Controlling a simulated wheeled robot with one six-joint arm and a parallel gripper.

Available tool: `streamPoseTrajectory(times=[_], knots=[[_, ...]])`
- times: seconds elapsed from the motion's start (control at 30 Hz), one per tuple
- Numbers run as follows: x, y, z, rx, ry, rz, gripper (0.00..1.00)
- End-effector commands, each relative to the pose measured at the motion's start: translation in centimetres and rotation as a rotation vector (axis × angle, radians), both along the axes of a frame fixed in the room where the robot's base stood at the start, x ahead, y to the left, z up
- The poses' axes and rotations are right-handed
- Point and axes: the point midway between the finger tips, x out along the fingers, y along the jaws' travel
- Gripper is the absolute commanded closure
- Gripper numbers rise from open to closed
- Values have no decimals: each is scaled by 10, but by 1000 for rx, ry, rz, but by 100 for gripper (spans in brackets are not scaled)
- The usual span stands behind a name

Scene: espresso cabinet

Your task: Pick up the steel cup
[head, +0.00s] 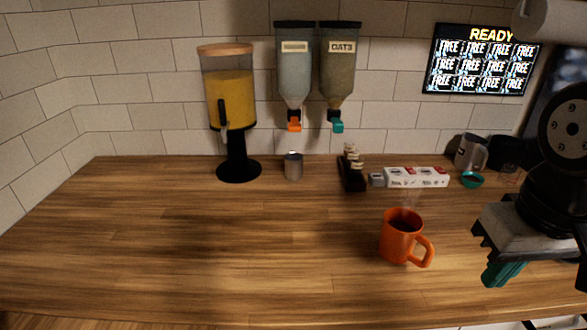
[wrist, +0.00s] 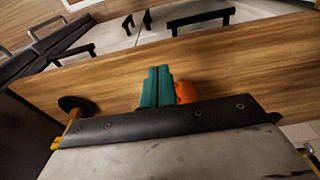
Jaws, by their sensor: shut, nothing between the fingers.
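A small grey steel cup (head: 293,165) stands upright on the wooden counter near the back wall, below the left cereal dispenser. My gripper (head: 505,273) is at the right of the head view, well to the right of the cup and nearer the front. In the wrist view, its teal fingers (wrist: 158,87) are together with nothing between them. I cannot make out the steel cup in the wrist view.
An orange mug (head: 400,236) stands left of my gripper, and a juice dispenser (head: 230,110) left of the cup. A black holder (head: 351,172), white boxes (head: 417,178) and a metal pitcher (head: 468,152) stand to the right. The front-left counter (head: 150,250) is clear.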

Motion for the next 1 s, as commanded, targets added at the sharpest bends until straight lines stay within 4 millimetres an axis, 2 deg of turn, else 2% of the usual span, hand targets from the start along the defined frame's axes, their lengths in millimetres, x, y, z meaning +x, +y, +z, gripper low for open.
streamPoseTrajectory(times=[0.03, 0.13, 0.23, 0.27, 0.47, 0.5, 0.7, 0.9, 1.0], knots=[[0, 0, 0, 0, -1, 0, 86], [11, 1, 0, -2, -18, 7, 58], [44, 5, 0, -5, -73, 26, 30], [58, 7, 0, -6, -98, 34, 25], [175, 35, -5, -5, -318, 107, 25], [198, 43, -7, -1, -364, 123, 25], [306, 94, -25, 38, -595, 205, 25], [390, 159, -55, 107, -817, 286, 25], [417, 189, -69, 146, -912, 318, 25]])
